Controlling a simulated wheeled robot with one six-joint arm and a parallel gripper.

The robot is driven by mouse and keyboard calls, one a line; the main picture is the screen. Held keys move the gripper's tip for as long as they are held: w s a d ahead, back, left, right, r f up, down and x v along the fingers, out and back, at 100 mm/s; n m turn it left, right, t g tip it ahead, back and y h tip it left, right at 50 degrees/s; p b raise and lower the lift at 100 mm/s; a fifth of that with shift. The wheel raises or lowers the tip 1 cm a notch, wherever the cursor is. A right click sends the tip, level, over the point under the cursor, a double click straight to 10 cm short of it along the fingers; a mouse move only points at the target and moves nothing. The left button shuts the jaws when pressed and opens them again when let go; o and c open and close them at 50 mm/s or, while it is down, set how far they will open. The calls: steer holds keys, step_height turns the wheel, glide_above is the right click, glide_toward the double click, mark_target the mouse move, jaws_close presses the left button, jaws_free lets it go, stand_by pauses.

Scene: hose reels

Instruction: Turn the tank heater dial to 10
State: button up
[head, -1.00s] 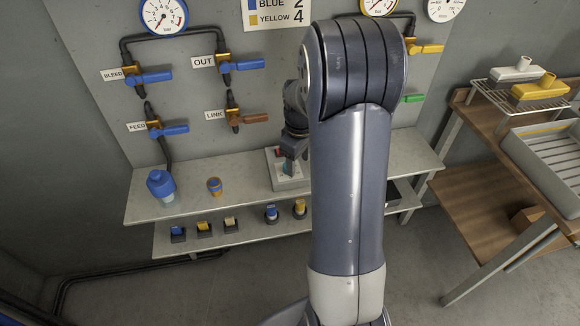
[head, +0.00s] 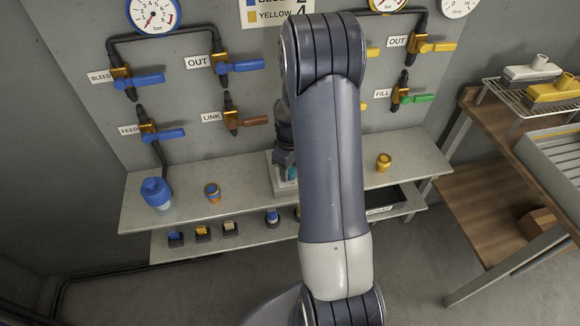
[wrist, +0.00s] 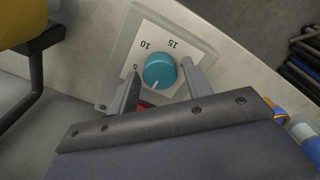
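The tank heater dial (wrist: 160,71) is a round teal knob on a pale square plate (wrist: 197,47) in the wrist view. The plate shows the numbers 5, 10 and 15. A white mark on the knob points toward the bottom of the picture, away from 10 and past the 5. My gripper (wrist: 163,82) is open, with one finger on each side of the knob and visible gaps between fingers and knob. In the head view the heater box (head: 279,185) stands on the upper shelf, mostly hidden behind my arm, and the gripper is just above it.
Valves with blue levers (head: 148,80) and gauges are on the wall behind. A wooden bench (head: 490,130) stands at right.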

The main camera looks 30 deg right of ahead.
steer(key=c, duration=0.8)
steer(key=shift+o, duration=0.2)
steer(key=shift+m, duration=0.3)
steer(key=m+b, duration=0.2)
steer(key=m, duration=0.3)
steer(key=m+b, duration=0.1)
steer(key=m, duration=0.4)
steer(key=shift+m, duration=0.3)
steer(key=m+b, duration=0.1)
steer(key=m, duration=1.1)
steer(key=shift+m, duration=0.4)
